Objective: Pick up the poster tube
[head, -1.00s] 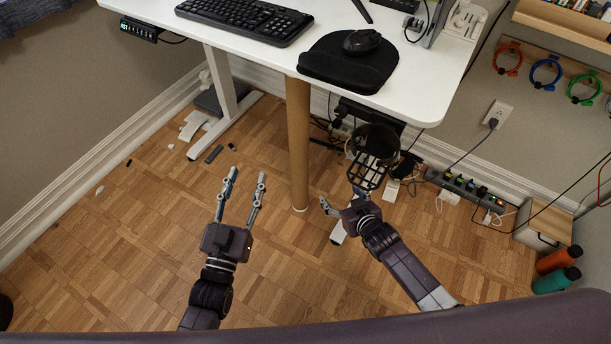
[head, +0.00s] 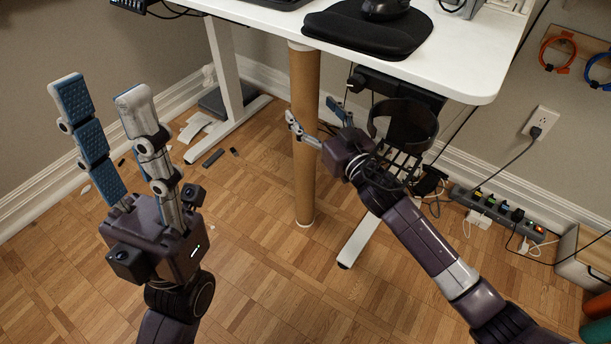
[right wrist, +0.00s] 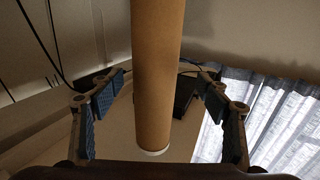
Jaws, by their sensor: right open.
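The poster tube (head: 304,185) is a long brown cardboard cylinder with pale end caps. It stands upright on the floor against the desk's front edge. My right gripper (head: 311,110) is open at the upper part of the tube, one finger crossing in front of it and the other to its right. In the right wrist view the tube (right wrist: 157,75) runs between the open fingers, with gaps on both sides and one white-capped end showing. My left gripper (head: 100,92) is open and empty, raised at the left, well apart from the tube.
The white desk (head: 455,75) overhangs close above my right gripper, with a mouse pad (head: 365,35) near its edge. A power strip (head: 497,212) lies by the wall. The floor at front middle is clear.

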